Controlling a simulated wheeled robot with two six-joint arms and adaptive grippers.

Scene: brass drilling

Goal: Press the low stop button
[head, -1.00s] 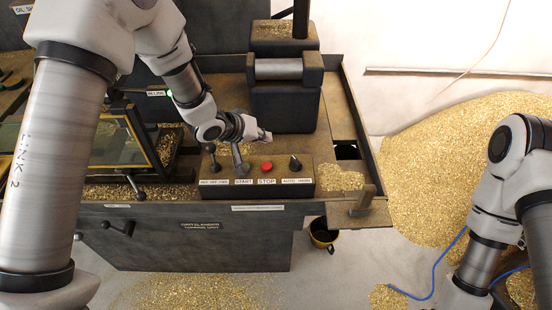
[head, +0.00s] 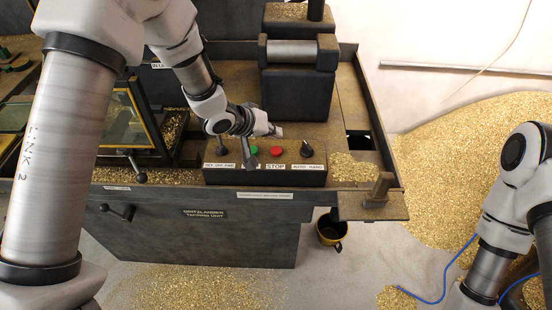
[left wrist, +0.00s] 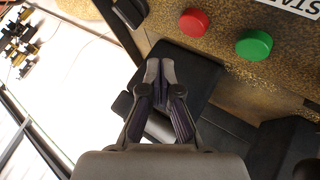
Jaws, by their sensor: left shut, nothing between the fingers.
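The red stop button (head: 276,152) sits on the dark control panel (head: 230,178), above its STOP label, between the green start button (head: 254,149) and a black selector knob (head: 307,149). My left gripper (head: 277,131) is shut and empty, above and behind the panel, apart from the red button. In the left wrist view the closed fingertips (left wrist: 160,66) lie below the red button (left wrist: 193,22) in the picture, with the green button (left wrist: 254,45) to the right. My right gripper is out of frame; only part of that arm shows.
A dark machine block with a metal roller (head: 292,53) stands behind the panel. A glazed guard (head: 130,115) stands at the left. Brass chips (head: 460,160) cover the floor at right, and a black bucket (head: 331,229) stands below.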

